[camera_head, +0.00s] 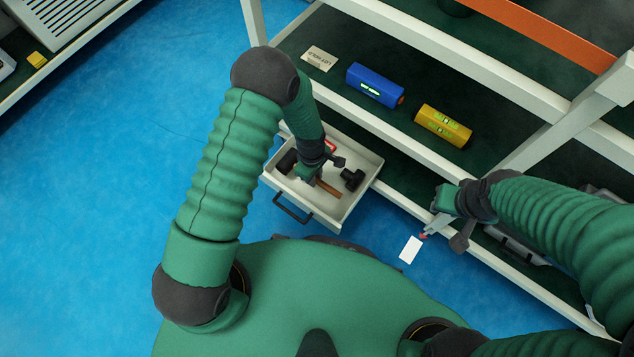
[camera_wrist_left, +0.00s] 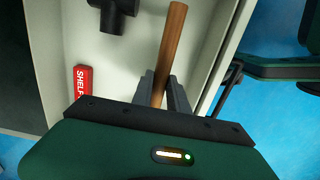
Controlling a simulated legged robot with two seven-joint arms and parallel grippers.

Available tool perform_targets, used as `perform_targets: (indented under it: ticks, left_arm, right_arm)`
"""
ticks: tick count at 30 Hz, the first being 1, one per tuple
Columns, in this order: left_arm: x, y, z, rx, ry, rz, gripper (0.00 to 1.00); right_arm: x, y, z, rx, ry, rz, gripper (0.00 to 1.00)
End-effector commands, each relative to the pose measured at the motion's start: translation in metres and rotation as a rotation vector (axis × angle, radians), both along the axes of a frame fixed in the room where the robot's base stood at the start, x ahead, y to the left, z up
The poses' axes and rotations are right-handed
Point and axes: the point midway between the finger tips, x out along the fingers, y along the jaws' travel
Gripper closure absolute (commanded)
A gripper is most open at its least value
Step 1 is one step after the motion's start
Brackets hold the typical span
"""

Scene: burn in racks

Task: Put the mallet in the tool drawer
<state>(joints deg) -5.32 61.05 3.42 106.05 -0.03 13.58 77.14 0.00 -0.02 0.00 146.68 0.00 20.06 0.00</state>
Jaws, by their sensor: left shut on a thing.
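The mallet has a brown wooden handle (camera_head: 328,189) and what appears to be its dark head (camera_head: 288,162) at the left of the pulled-out tool drawer (camera_head: 336,213). My left gripper (camera_head: 311,176) is inside the drawer outline, shut on the handle. The left wrist view shows the handle (camera_wrist_left: 171,45) between the two fingers (camera_wrist_left: 161,92); the head is hidden there. Whether the mallet touches the drawer floor I cannot tell. My right gripper (camera_head: 437,212) is apart, right of the drawer by the shelf edge; its jaws are unclear.
The drawer also holds a black T-shaped thing (camera_head: 352,180) and a red labelled block (camera_wrist_left: 82,82). A white card (camera_head: 411,249) hangs near my right gripper. Blue floor lies left.

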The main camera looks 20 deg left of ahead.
Motion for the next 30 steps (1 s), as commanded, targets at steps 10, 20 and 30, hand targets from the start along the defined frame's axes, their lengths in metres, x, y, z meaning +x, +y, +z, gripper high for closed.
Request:
perform_targets:
  ticks: [10,20,30]
  left_arm:
    - [0.001,0.0,-0.048,-0.001,-0.002,0.0,1.0]
    - [0.0,0.0,-0.05,0.0,0.0,-0.001,0.73]
    - [0.0,0.0,-0.05,0.0,0.0,-0.001,0.59]
  right_arm:
    - [0.0,0.0,-0.029,0.0,0.001,0.0,0.67]
    - [0.0,0.0,-0.029,0.0,0.0,0.0,0.67]
    - [0.0,0.0,-0.029,0.0,0.0,0.0,0.67]
